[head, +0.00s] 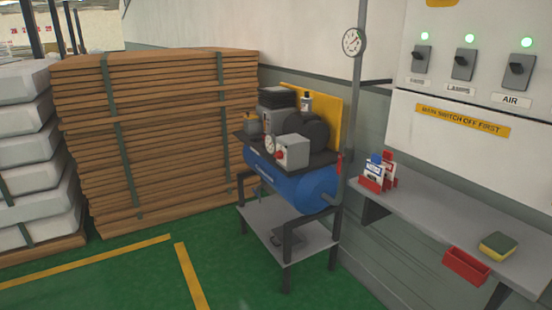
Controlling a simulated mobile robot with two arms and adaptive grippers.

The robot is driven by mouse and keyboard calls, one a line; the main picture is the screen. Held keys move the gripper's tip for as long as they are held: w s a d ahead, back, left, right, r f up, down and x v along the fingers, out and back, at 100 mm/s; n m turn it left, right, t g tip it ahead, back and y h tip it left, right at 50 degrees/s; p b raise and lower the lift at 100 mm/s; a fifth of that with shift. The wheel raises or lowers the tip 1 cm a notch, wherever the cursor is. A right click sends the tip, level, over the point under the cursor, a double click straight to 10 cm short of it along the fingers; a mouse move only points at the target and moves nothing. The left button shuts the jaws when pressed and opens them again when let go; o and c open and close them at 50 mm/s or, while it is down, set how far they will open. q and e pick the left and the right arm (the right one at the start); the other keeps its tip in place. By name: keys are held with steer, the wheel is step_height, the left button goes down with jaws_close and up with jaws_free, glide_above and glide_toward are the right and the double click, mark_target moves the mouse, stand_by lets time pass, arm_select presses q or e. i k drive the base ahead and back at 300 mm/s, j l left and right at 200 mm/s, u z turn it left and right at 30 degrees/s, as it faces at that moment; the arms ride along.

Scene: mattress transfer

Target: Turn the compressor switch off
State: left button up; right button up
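The compressor has a blue tank (300,187) on a dark stand, in the middle of the head view. A grey switch box (292,151) with a red part (280,155) is on its front. Which way that switch is set cannot be told. On the wall panel (455,105) at the right are three dark switches: one with a label too small to read surely (422,58), LAMPS (463,66) and AIR (518,72). A green light glows above each. A yellow sign (462,121) reads "MAIN SWITCH OFF FIRST". Neither of my grippers is in view.
A grey shelf (440,215) under the panel holds a red card holder (372,184), a sponge (497,245) and a red bin (466,266) at its edge. A pole with a gauge (353,42) stands beside the compressor. Stacked boards (160,130) are left; green floor (235,270) is clear in front.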

mark_target(278, 155)
steer(key=i+j+z, duration=0.1)
steer(key=i+j, duration=0.25)
steer(key=i+j+z, duration=0.1)
steer(key=i+j, duration=0.25)
steer(key=i+j+z, duration=0.15)
steer(key=i+j, duration=0.2)
steer(key=i+j+z, duration=0.1)
steer(key=i+j, duration=0.2)
steer(key=j, duration=0.15)
steer(key=i+j+z, duration=0.1)
steer(key=i+j, duration=0.2)
steer(key=j, duration=0.2)
steer(key=i+j+z, duration=0.1)
steer(key=i+j, duration=0.2)
steer(key=j, duration=0.15)
